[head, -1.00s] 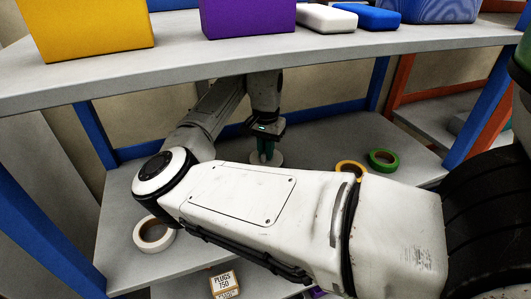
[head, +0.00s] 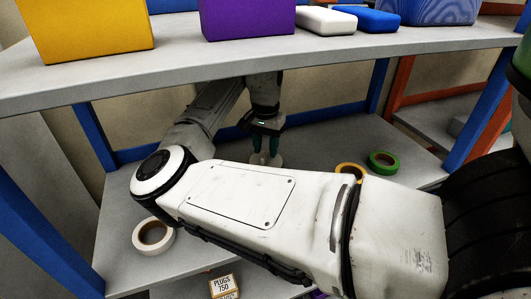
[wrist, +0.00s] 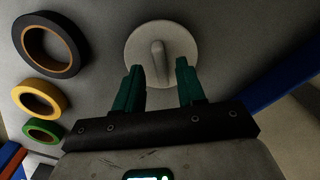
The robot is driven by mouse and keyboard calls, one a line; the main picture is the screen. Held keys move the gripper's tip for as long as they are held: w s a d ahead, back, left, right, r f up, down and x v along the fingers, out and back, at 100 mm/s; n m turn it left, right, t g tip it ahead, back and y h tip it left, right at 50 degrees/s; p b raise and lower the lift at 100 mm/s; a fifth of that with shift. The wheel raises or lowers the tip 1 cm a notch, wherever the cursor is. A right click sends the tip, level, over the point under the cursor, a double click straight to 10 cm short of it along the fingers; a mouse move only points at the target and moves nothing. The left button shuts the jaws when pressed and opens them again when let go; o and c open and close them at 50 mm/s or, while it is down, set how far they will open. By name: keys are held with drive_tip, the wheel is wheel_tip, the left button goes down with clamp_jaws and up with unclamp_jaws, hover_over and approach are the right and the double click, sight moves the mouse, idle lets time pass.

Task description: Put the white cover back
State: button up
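The white cover (wrist: 140,45), a round disc with a raised bar handle, lies flat on the grey lower shelf in the wrist view. In the head view the cover (head: 266,160) is small and partly hidden by my fingers and arm. My gripper (wrist: 159,70) is open, its two green fingers apart on either side of the near end of the handle, with nothing held. In the head view my gripper (head: 265,148) points down at the cover under the upper shelf. I cannot tell whether the fingertips touch the disc.
The upper shelf (head: 290,48) is close above my arm. On the lower shelf are a white tape roll (head: 153,237), a yellow roll (head: 351,170), a green roll (head: 383,162) and a black roll (wrist: 49,44). A blue post (head: 96,135) stands at left.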

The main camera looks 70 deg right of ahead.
sight(266, 154)
drive_tip(key=shift+r+b, duration=0.35)
drive_tip(key=shift+r, duration=2.4)
drive_tip(key=shift+s, duration=0.1)
